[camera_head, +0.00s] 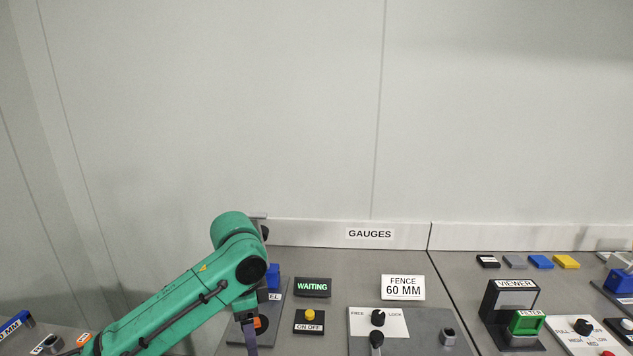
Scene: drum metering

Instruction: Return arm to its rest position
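My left arm, green, reaches in from the lower left. It bends at a dark round joint and its end points down over a grey panel with a partly covered label ending in "EL". My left gripper (250,337) shows only as a narrow grey part at the bottom edge; its fingertips are cut off or hidden, so I cannot tell if it is open or holds anything. An orange part (261,323) shows right beside it, and a blue block (273,276) stands behind the wrist. My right gripper is not in view.
A lit WAITING sign (312,287), a yellow ON OFF button (310,316), a FENCE 60 MM sign (403,288) and a FREE/LOCK knob (378,317) stand right of my arm. A VIEWER stand (511,299) is farther right. The wall above is bare.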

